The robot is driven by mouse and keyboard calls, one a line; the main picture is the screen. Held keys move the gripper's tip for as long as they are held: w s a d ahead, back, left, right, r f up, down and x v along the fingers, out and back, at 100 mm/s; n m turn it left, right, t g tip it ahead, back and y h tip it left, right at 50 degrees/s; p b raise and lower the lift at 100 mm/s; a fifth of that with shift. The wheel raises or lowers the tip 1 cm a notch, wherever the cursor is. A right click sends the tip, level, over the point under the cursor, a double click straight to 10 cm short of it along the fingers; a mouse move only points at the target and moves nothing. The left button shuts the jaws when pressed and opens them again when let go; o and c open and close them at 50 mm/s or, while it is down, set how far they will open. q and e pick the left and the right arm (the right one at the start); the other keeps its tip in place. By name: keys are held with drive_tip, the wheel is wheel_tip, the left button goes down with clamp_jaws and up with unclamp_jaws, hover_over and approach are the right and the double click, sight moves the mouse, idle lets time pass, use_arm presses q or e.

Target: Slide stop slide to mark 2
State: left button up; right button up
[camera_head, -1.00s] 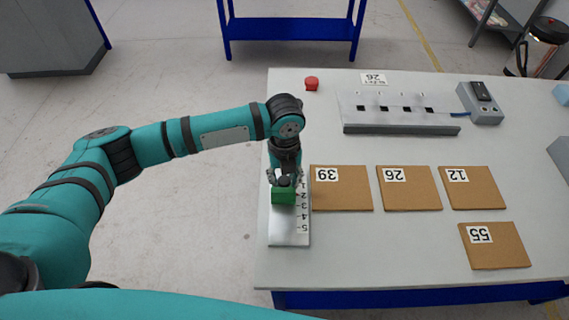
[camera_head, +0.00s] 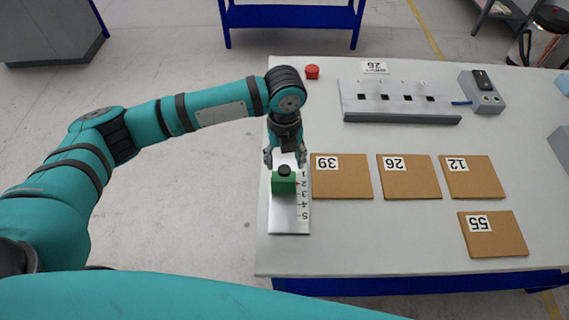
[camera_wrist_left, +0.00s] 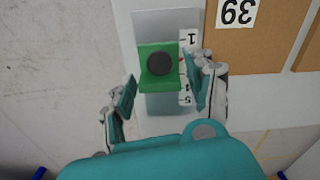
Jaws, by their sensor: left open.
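The stop slide is a green block (camera_head: 284,184) with a black knob, sitting on a pale metal rail (camera_head: 290,222) near the table's left edge. A number strip (camera_head: 303,194) marked 1 to 5 runs along the rail's right side. My left gripper (camera_head: 285,160) is open and empty, just beyond the block toward the far side. In the left wrist view the open fingers (camera_wrist_left: 162,94) stand either side of the green block (camera_wrist_left: 158,82), apart from it. My right gripper is not in view.
Brown foam pads labelled 39 (camera_head: 342,180), 26 (camera_head: 409,180), 12 (camera_head: 470,180) and 55 (camera_head: 492,238) lie to the right. A grey fixture (camera_head: 400,104), a switch box (camera_head: 482,92) and a red button (camera_head: 312,72) stand at the back. The front middle is bare.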

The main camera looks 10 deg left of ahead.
sight(285, 170)
use_arm(q)
wheel_tip(285, 170, up, 8)
drive_tip(key=shift+r, duration=0.25)
drive_tip(key=shift+f, duration=0.1)
idle(0.4)
